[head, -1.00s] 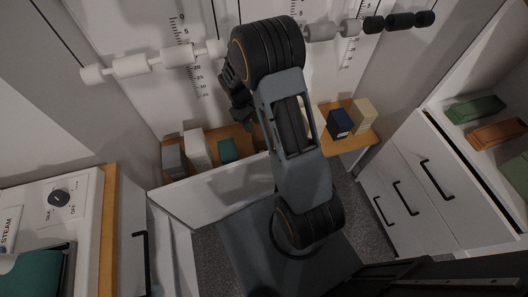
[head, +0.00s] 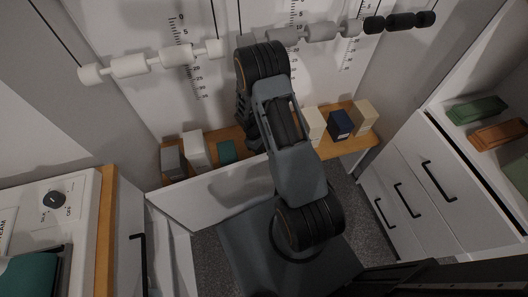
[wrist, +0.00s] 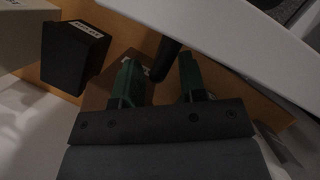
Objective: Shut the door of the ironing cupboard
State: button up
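The ironing cupboard door (head: 215,196) is a white panel standing open in the head view, its face turned toward the wooden bench. In the wrist view the door (wrist: 215,28) crosses the top right. Its black bar handle (wrist: 166,58) sticks out between my fingers. My gripper (wrist: 158,64) has two green fingers, spread apart on either side of the handle; I see a gap on each side, and contact is unclear. In the head view my arm hides the fingers. The cupboard's wood-edged top, with a black knob (head: 53,200), is at left.
A wooden bench (head: 345,146) behind the door carries several boxes, including a dark blue one (head: 340,124); a dark box (wrist: 75,55) is close to my left finger. White drawers (head: 405,190) stand at right. Grey carpet shows between.

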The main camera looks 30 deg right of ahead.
jog(key=shift+s+d+f, duration=0.1)
jog(key=shift+s+f, duration=0.05)
jog(key=shift+f, duration=0.3)
jog(key=shift+c, duration=0.4)
grip_shut()
